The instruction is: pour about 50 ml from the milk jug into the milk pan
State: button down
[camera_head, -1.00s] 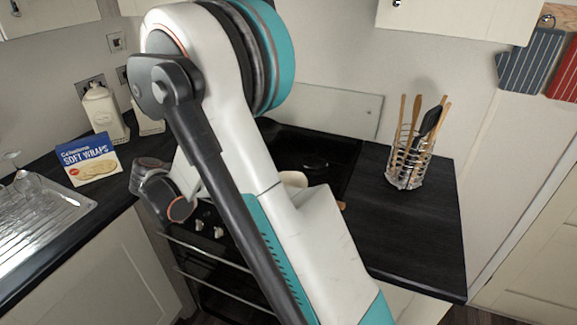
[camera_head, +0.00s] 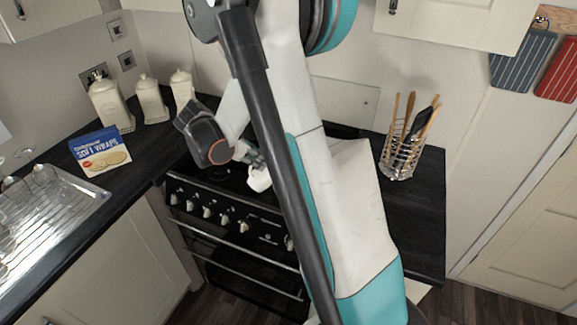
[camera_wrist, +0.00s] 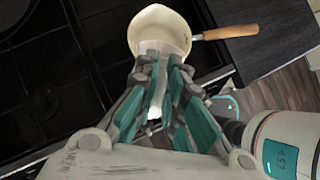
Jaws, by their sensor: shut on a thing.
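The white milk jug (camera_head: 260,179) is in my gripper (camera_head: 251,158), above the front of the cooker in the head view. In the wrist view, my gripper (camera_wrist: 161,68) has its teal fingers shut on the jug (camera_wrist: 157,90), which is partly hidden between them. The cream milk pan (camera_wrist: 163,22) with its wooden handle (camera_wrist: 230,32) lies just beyond the fingertips in the wrist view. The jug overlaps the pan's near edge there; I cannot tell the height between them. My arm hides the pan in the head view. No milk or stream is visible.
The black cooker (camera_head: 225,212) has knobs along its front. A wire utensil holder (camera_head: 400,158) stands on the right worktop. Cream canisters (camera_head: 150,98) and a soft wraps box (camera_head: 100,152) stand at left, near the metal drainer (camera_head: 45,222).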

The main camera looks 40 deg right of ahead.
aim_at(258, 180)
jog(key=shift+s+d+r+y+p, duration=0.15)
jog(key=shift+d+y+p, duration=0.3)
jog(key=shift+y+p, duration=0.4)
dwell(0.3)
jog(key=shift+s+d+r+t+y+p, duration=0.1)
jog(key=shift+d+r+t+y+p, duration=0.3)
jog(key=shift+p, duration=0.5)
jog(key=shift+s+d+r+t+y+p, duration=0.1)
jog(key=shift+d+r+y+p, duration=0.15)
jog(key=shift+d+y+p, duration=0.5)
dwell(0.8)
